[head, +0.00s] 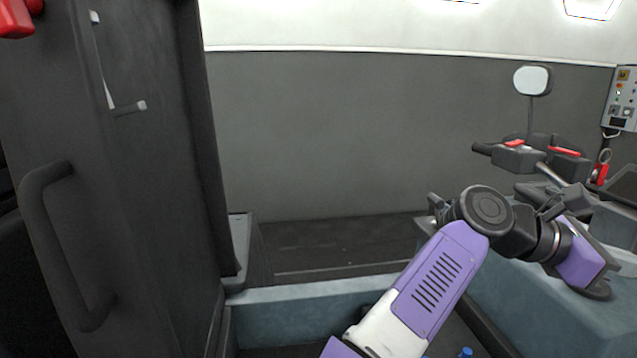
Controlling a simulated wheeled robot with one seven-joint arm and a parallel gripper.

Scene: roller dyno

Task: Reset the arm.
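My arm (436,277), purple, white and black, rises from the bottom middle to a round black joint. From there it bends right to a black wrist section and a purple end part (580,258). This end part is in front of the scooter-like vehicle and over the blue-grey ledge at the right. I cannot make out my gripper's fingers clearly, nor whether they hold anything.
A dark door or cabinet panel with a curved handle (48,250) fills the left. At the right are handlebars with a mirror (532,81) and red switches, and a wall control box (623,98). A blue-grey ledge (300,300) runs low across the middle. The dark floor behind it is clear.

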